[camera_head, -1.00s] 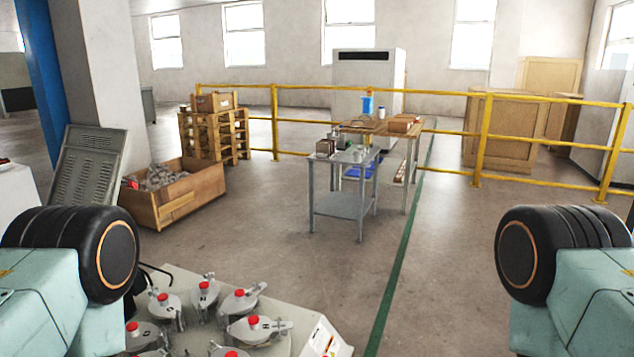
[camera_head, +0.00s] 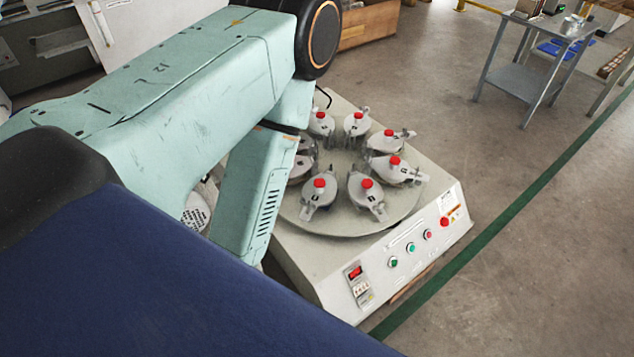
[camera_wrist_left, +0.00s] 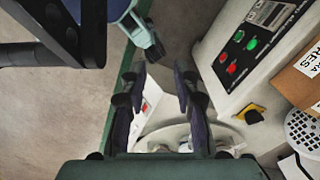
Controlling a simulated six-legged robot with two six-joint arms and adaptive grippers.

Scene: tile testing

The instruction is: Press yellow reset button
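A yellow and black knob-like piece (camera_wrist_left: 250,113) sits on a pale machine (camera_wrist_left: 215,92) in the left wrist view; I cannot tell whether it is the reset button. Above it, the machine's panel carries green buttons (camera_wrist_left: 251,43) and red buttons (camera_wrist_left: 231,69). My left gripper (camera_wrist_left: 160,78) is open and empty, left of the yellow piece and apart from it. In the head view my left arm covers the left side and hides its gripper. A turntable machine (camera_head: 310,270) there shows green and red buttons on its sloped front; no yellow button is visible there.
Several red-topped clamps (camera_head: 366,192) stand on the turntable. A cardboard box (camera_wrist_left: 300,70) lies beside the panel in the wrist view, near a perforated grey disc (camera_wrist_left: 303,132). A metal table (camera_head: 525,80) stands at upper right.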

